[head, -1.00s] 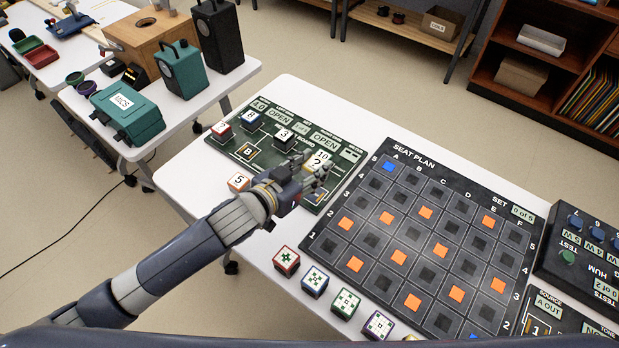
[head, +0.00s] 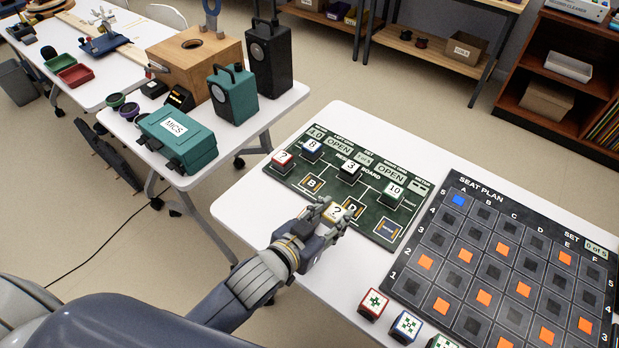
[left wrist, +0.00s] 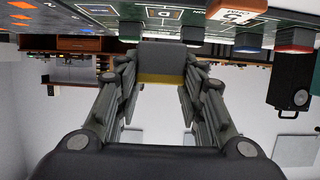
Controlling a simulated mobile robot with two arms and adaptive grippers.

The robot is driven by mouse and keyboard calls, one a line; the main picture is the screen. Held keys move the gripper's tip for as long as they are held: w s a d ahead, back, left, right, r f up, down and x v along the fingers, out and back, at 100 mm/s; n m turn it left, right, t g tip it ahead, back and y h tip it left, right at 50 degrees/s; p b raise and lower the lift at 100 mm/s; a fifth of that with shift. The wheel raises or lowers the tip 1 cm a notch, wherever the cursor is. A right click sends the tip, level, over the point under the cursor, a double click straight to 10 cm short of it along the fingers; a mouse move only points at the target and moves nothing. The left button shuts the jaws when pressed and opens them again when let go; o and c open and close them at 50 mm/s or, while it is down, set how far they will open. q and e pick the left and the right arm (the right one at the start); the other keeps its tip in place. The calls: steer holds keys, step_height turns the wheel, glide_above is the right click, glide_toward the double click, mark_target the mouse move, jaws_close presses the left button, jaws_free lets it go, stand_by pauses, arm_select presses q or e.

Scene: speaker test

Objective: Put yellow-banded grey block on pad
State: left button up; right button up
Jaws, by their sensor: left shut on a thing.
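My left gripper (head: 331,214) is shut on the yellow-banded grey block (head: 336,212), whose pale top with a "?" shows between the fingers. The left wrist view shows the block's grey side and yellow band (left wrist: 162,78) between both fingers. The block is by the near edge of the dark green board (head: 330,183), beside the outlined square marked D; its height above the board is unclear. Outlined squares are marked on this board, including B (head: 312,184) and an orange-edged one (head: 389,231) at the right. Which one is the pad is unclear. My right gripper is out of view.
An orange block (left wrist: 236,10) shows in the left wrist view. A seat-plan board (head: 480,240) lies right; several dice-like cubes line its near edge.

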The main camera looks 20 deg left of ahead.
arm_select(q)
steer(key=shift+s+a+f, duration=0.1)
steer(key=shift+a+f, duration=0.05)
steer(key=shift+a, duration=0.2)
steer(key=shift+w+a, duration=0.25)
steer(key=w+a, duration=0.3)
steer(key=w, duration=0.2)
steer(key=p, duration=0.2)
glide_above(308, 187)
steer(key=shift+s+d+f, duration=0.15)
steer(key=shift+f, duration=0.6)
steer(key=shift+w+f, duration=0.1)
steer(key=shift+w, duration=0.1)
step_height(308, 187, down, 3)
steer(key=shift+f, duration=0.35)
steer(key=o, duration=1.1)
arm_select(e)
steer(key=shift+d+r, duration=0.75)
